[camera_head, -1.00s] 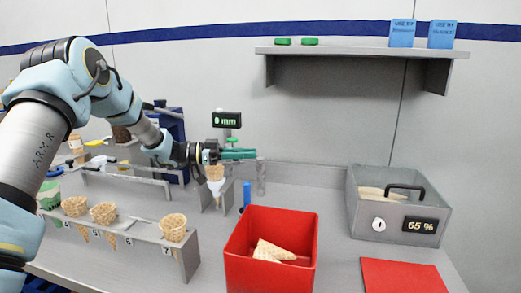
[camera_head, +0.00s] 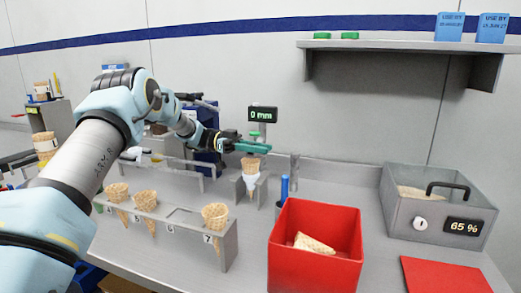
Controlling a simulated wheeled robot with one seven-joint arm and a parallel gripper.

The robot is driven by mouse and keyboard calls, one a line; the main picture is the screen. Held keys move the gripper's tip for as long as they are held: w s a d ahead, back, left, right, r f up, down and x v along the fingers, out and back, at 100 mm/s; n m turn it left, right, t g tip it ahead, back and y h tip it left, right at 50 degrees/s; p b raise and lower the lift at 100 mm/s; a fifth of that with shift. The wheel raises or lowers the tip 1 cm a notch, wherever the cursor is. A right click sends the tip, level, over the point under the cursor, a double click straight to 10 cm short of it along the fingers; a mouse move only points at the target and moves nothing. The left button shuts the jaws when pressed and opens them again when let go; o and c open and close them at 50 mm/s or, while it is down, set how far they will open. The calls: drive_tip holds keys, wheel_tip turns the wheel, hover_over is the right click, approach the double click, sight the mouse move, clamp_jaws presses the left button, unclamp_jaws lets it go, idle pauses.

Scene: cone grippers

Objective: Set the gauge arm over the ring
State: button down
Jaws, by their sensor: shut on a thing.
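The gauge has a dark display (camera_head: 263,114) reading 0 mm on a post. The gauge arm shows mainly as a green knob (camera_head: 254,134) just below the display; the rest is hidden by the jaws. My gripper (camera_head: 256,147), with teal fingers, is shut on the gauge arm right under that knob. Below the jaws, a wafer cone (camera_head: 250,165) stands upright in a small metal stand (camera_head: 262,187). A white ring or collar (camera_head: 250,182) is around the cone. The cone's top sits just below and slightly left of the fingertips; I cannot tell whether anything touches it.
A rack (camera_head: 180,228) with cones and an empty slot stands front left. A red bin (camera_head: 315,250) holds a cone. A grey lidded box (camera_head: 440,212) reads 65 %. A red mat (camera_head: 445,275) lies front right. A blue cylinder (camera_head: 285,188) stands beside the stand.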

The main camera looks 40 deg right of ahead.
drive_tip(key=shift+r, duration=0.1)
drive_tip(key=c, duration=0.8)
unclamp_jaws()
drive_tip(key=shift+o, duration=0.2)
